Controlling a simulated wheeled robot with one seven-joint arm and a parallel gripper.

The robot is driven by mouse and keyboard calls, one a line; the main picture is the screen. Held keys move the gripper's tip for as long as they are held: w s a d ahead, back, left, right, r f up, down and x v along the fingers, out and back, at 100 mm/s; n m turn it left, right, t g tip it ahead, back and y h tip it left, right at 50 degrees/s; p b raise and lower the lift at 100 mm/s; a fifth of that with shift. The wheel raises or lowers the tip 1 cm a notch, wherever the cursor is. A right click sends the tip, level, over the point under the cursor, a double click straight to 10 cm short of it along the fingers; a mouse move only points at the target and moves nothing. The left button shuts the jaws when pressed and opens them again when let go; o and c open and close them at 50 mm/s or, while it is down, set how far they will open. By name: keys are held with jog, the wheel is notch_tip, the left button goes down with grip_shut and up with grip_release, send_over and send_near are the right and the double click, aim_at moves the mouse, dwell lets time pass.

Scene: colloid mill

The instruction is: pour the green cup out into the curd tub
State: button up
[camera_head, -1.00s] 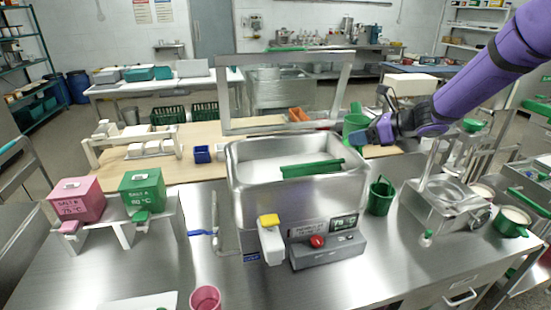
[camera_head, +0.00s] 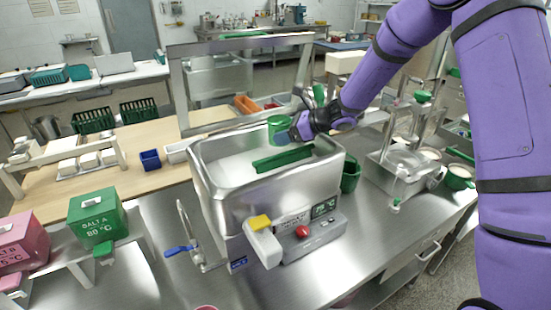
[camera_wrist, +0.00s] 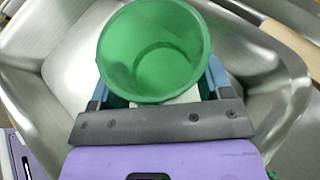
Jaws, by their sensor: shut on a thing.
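The green cup (camera_head: 279,130) is in my gripper (camera_head: 290,135) above the right part of the curd tub's back rim. My gripper is shut on the cup, which looks upright or nearly so in the head view. The curd tub (camera_head: 215,180) is a large steel vat with whitish content and a green bar (camera_head: 283,159) inside. In the wrist view I look into the green cup (camera_wrist: 150,55); its inside looks green, and I cannot tell if it holds liquid. Tub walls (camera_wrist: 275,95) show below and around it.
A green bucket (camera_head: 350,175) stands right of the tub, near a steel device (camera_head: 400,172). A control box with a red button (camera_head: 303,231) and a yellow-topped handle (camera_head: 261,222) are at the tub's front. Green (camera_head: 97,218) and pink (camera_head: 22,243) salt boxes stand left.

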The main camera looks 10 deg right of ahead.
aim_at(285, 126)
jog(key=shift+s+f, duration=0.1)
jog(key=shift+s, duration=0.05)
jog(key=shift+s+f+n+t, duration=0.3)
jog(key=shift+s+n+t, duration=0.3)
jog(key=shift+n, duration=0.1)
jog(key=shift+s+a+r+n+t, duration=0.15)
jog(key=shift+s+r+n+t, duration=0.25)
jog(key=shift+s+n+t, duration=0.2)
jog(key=r, duration=0.1)
jog(key=s+r+n+t, duration=0.1)
jog(key=r, duration=0.1)
jog(key=s+r+n, duration=0.1)
jog(key=shift+s+a+r+t+y, duration=0.15)
jog(key=shift+a+r+t+y, duration=0.1)
jog(key=shift+t+y, duration=0.15)
jog(key=n, duration=0.1)
jog(key=r+n+t, duration=0.1)
jog(key=n, duration=0.1)
jog(key=shift+s+y, duration=0.15)
jog(key=shift+y, duration=0.15)
jog(key=shift+f+n+t+y+p, duration=0.25)
jog(key=shift+n+t+y+p, duration=0.15)
jog(key=shift+n+t, duration=0.25)
jog(key=shift+s+r, duration=0.1)
jog(key=shift+r+n, duration=0.2)
jog(key=shift+n, duration=0.45)
